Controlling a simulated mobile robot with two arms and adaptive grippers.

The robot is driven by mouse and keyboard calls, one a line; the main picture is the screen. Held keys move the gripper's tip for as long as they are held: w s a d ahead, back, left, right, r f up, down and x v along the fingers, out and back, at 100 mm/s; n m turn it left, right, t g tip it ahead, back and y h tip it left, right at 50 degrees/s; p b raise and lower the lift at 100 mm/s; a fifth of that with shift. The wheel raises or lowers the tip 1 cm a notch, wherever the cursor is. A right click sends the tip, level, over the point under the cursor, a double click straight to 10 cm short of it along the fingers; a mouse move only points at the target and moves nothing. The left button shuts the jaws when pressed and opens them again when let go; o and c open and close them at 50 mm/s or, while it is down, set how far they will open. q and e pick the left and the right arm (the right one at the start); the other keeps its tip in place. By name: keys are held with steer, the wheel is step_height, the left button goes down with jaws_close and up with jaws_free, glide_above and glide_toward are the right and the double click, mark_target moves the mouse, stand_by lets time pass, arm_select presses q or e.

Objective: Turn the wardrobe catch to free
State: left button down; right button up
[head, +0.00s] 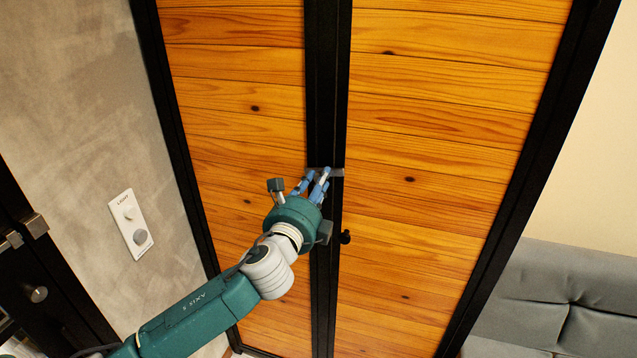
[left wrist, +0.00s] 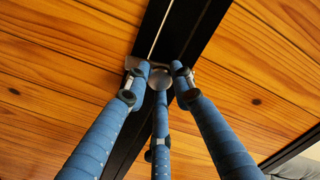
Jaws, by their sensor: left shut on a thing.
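The wardrobe (head: 430,130) has two doors with orange wood panels and black frames that meet at a central seam. A small grey metal catch (head: 337,172) sits on the black frames at this seam, and its visible end points right in the head view. My left gripper (head: 318,178) is at the catch with its blue fingers shut on it. In the left wrist view the three fingers surround the catch's round metal hub (left wrist: 159,79). The fingers hide part of the catch, so I cannot tell its full angle. My right gripper is not in view.
A white light switch plate (head: 131,224) is on the grey wall at left. A grey padded seat (head: 560,295) stands at lower right. The door front around the gripper is clear.

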arm_select(q)
steer(key=shift+f+n, duration=0.1)
steer(key=shift+n, duration=7.8)
steer(key=c, duration=1.5)
jaws_free()
steer(key=shift+a, duration=0.1)
steer(key=shift+o, duration=0.2)
steer(key=v, duration=1.2)
